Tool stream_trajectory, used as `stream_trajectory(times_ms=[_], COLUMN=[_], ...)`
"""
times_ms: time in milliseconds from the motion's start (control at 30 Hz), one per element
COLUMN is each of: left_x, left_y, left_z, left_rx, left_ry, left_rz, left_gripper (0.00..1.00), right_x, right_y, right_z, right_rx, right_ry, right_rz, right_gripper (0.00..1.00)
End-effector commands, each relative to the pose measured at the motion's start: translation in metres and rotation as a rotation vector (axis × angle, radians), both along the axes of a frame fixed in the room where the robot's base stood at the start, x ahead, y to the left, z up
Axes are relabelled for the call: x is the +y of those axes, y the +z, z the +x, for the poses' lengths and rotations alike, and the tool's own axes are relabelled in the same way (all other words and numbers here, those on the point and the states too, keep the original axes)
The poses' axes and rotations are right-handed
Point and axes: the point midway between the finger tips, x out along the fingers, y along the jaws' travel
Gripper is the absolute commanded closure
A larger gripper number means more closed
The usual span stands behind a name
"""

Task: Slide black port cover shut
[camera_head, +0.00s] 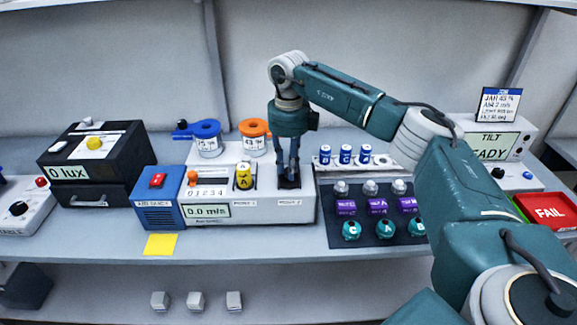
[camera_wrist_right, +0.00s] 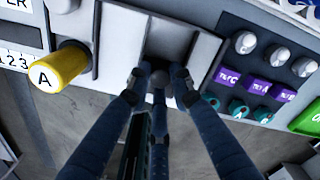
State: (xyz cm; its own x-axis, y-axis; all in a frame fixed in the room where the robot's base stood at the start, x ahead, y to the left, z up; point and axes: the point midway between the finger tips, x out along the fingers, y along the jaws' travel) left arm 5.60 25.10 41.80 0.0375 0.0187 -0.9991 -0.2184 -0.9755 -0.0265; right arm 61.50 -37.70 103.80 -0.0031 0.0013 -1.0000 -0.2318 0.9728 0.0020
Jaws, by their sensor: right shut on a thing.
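The black port cover (camera_head: 289,184) sits on the top right of the white device (camera_head: 270,208), above its right-hand port label. My right gripper (camera_head: 288,176) reaches straight down onto it, hiding most of the cover. In the right wrist view, the fingertips of my right gripper (camera_wrist_right: 160,85) are shut around a small dark knob of the cover (camera_wrist_right: 160,78). How far the cover stands open cannot be told. My left gripper is not in view.
A yellow cylinder marked A (camera_head: 243,177) stands left of the gripper and also shows in the wrist view (camera_wrist_right: 62,68). A dark mat (camera_head: 372,214) with several small parts lies to the right. Blue-lidded (camera_head: 207,140) and orange-lidded (camera_head: 255,137) jars stand behind.

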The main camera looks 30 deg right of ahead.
Motion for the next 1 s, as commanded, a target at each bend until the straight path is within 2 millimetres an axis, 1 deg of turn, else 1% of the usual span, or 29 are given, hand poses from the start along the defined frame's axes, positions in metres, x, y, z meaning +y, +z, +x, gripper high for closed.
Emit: stream_trajectory(times_ms=[33, 67, 100, 167, 200, 300, 367, 400, 500, 567, 667, 900, 1000], left_x=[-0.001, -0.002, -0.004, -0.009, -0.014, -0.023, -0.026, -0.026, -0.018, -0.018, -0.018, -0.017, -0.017], left_y=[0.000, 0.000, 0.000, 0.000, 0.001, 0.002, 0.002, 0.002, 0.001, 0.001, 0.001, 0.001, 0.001], left_z=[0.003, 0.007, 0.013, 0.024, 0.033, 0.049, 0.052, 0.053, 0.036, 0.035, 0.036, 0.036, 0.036], left_rx=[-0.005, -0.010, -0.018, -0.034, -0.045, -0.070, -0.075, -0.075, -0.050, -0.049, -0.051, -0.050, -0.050], left_ry=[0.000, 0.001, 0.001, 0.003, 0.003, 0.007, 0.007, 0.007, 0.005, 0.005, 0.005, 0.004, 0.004], left_rz=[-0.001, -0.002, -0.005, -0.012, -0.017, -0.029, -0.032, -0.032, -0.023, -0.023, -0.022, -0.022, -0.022], left_gripper=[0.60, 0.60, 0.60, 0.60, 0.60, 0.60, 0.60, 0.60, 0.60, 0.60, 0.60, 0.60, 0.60], right_x=[0.003, 0.003, 0.003, 0.003, 0.003, 0.002, 0.002, 0.002, 0.001, 0.001, 0.002, 0.003, 0.003], right_y=[-0.005, -0.005, -0.005, -0.005, -0.005, -0.005, -0.004, -0.004, -0.002, 0.002, 0.015, 0.067, 0.086], right_z=[-0.002, -0.002, -0.003, -0.002, -0.002, -0.001, -0.001, -0.001, 0.000, 0.000, 0.001, 0.001, 0.001], right_rx=[0.011, 0.011, 0.011, 0.011, 0.010, 0.007, 0.006, 0.004, 0.002, 0.001, -0.001, -0.001, 0.001], right_ry=[0.006, 0.006, 0.006, 0.005, 0.005, 0.004, 0.003, 0.003, 0.002, 0.002, 0.002, 0.003, 0.004], right_rz=[0.004, 0.004, 0.003, 0.003, 0.003, 0.002, 0.002, 0.001, 0.001, 0.001, 0.001, 0.001, 0.001], right_gripper=[1.00, 1.00, 0.75, 0.63, 0.60, 0.60, 0.60, 0.60, 0.60, 0.60, 0.60, 0.60, 0.60])
